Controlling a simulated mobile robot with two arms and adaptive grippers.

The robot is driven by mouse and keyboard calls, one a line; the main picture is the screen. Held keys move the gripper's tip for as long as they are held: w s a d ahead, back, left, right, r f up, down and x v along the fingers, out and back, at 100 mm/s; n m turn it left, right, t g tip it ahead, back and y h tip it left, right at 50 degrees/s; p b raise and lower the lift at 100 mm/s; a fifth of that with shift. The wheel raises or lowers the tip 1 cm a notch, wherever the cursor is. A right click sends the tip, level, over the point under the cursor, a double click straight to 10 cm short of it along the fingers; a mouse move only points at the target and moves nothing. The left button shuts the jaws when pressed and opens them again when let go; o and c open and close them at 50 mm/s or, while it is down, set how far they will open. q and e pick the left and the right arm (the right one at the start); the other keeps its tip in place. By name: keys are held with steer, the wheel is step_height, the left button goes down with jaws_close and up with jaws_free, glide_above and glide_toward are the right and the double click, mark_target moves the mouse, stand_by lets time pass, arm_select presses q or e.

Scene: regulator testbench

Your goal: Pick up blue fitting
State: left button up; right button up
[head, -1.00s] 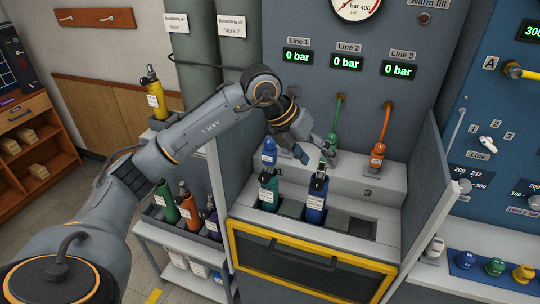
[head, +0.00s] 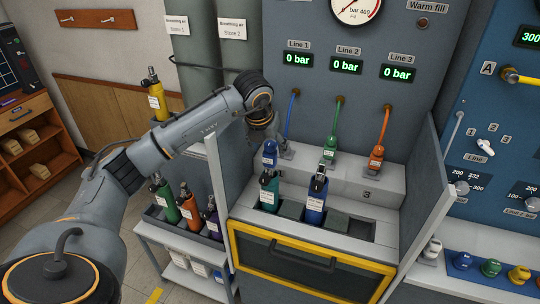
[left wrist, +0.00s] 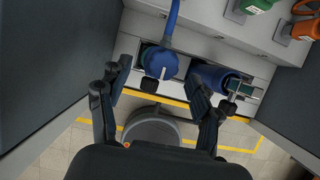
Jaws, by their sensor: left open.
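The blue fitting (head: 270,153) shows in the head view just above the teal cylinder (head: 269,190), below Line 1. I cannot tell whether they touch. In the left wrist view the blue fitting (left wrist: 160,63) hangs at the end of its blue hose (left wrist: 171,22). My left gripper (head: 272,138) is over the fitting's area in the head view, partly hidden by its own wrist. In the left wrist view my open left gripper (left wrist: 158,78) has one finger on each side of the fitting, with gaps visible. My right gripper is out of view.
A blue cylinder (head: 316,196) stands in the bench slot right of the teal one. Green (head: 330,148) and orange (head: 376,158) fittings sit on the ledge to the right. Grey side panels (head: 428,215) flank the bench. The right-hand slot (head: 360,230) is empty.

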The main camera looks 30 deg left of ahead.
arm_select(q)
steer(key=p+x, duration=0.1)
steer(key=x, duration=0.2)
steer(key=shift+w+f+p, duration=0.2)
steer(key=shift+f+p, duration=0.1)
steer(key=shift+f, duration=0.05)
steer(key=shift+w+a+f, duration=0.1)
steer(key=shift+w+f, duration=0.1)
steer(key=shift+f, duration=0.25)
steer(key=shift+r, duration=0.1)
jaws_close()
